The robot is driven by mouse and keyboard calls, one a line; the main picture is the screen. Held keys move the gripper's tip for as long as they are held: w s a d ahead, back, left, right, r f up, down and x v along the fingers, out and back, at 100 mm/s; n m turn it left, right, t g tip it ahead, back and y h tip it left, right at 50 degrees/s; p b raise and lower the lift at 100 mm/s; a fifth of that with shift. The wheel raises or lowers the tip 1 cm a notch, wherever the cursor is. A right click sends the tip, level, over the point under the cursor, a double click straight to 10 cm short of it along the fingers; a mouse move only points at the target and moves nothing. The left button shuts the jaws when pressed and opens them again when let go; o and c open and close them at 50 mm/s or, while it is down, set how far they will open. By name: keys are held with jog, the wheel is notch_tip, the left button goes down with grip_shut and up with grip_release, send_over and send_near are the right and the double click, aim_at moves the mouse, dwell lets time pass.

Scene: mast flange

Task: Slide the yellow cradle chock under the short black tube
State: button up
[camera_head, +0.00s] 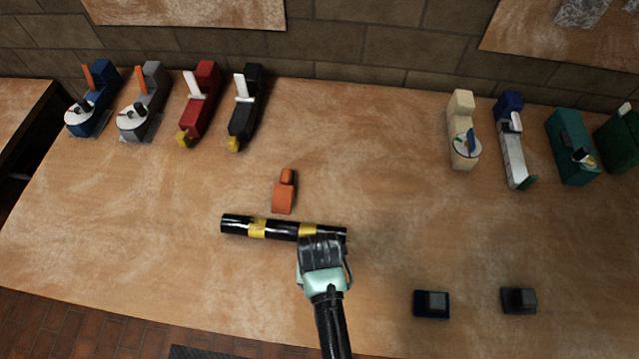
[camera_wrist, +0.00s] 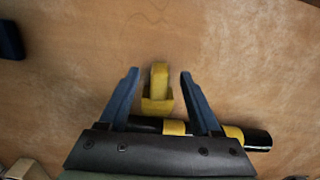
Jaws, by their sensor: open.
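The black tube (camera_head: 284,229) with yellow bands lies crosswise on the workbench in the head view. It also shows in the wrist view (camera_wrist: 257,139), partly hidden behind my gripper's body. The yellow cradle chock (camera_wrist: 158,88) stands beside the tube, between my fingers in the wrist view. My gripper hides it in the head view. My gripper (camera_wrist: 159,74) is open, with one dark blue finger on each side of the chock and visible gaps. In the head view my gripper (camera_head: 321,250) covers the tube's right part. Whether chock and tube touch cannot be told.
An orange chock-like block (camera_head: 284,195) stands just behind the tube. Two dark blocks (camera_head: 431,304) (camera_head: 519,300) sit at the front right. Several clamp-like tools line the back left (camera_head: 201,95) and back right (camera_head: 511,140). The bench (camera_head: 130,220) left of the tube is clear.

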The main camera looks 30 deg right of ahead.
jog(key=shift+f, duration=1.5)
grip_shut()
